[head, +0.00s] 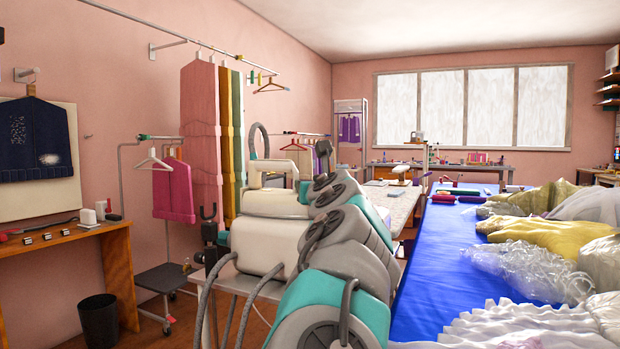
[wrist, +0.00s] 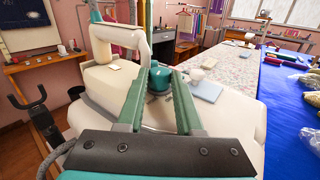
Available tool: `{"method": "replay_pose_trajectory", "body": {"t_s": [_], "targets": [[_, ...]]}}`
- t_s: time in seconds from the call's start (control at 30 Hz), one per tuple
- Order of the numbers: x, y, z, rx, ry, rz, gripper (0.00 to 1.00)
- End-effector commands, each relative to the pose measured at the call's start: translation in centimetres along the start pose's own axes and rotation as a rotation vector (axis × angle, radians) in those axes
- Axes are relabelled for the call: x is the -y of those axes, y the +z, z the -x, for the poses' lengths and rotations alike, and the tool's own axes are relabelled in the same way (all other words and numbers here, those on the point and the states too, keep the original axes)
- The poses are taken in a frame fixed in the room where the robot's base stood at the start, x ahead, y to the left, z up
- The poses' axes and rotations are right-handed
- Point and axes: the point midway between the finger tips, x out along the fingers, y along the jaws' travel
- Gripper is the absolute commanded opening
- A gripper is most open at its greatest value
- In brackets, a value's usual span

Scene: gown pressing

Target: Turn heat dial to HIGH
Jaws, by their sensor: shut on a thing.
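The heat dial (wrist: 160,76) is a small teal round knob on top of a white pressing unit (wrist: 98,82) in the wrist view. My gripper (wrist: 160,78) has its two green fingers on either side of the dial and is shut on it. No setting marks can be read, so I cannot tell where the dial points. In the head view the white unit (head: 262,245) stands in front of me, partly behind my arm. My arm hides the dial and my fingertips there.
A white arched handle (wrist: 126,36) rises left of the dial, and a pale blue pad (wrist: 206,91) lies to its right. A blue-covered table (head: 440,235) with heaped garments (head: 545,238) runs along the right. A black bin (head: 98,318) stands at the lower left.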

Motion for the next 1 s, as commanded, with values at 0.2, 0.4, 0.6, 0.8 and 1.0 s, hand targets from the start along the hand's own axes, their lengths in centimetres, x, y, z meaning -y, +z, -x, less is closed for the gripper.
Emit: {"method": "replay_pose_trajectory", "body": {"t_s": [0.2,0.4,0.6,0.8,1.0], "targets": [[-0.18,0.19,0.03,0.004,-0.044,0.001,0.00],[-0.19,0.05,0.02,0.003,-0.052,0.001,0.00],[-0.19,0.02,0.00,0.003,-0.051,0.001,0.00],[-0.19,0.01,0.00,0.003,-0.051,0.001,0.52],[-0.19,0.00,-0.01,0.002,-0.050,0.001,0.66]]}}
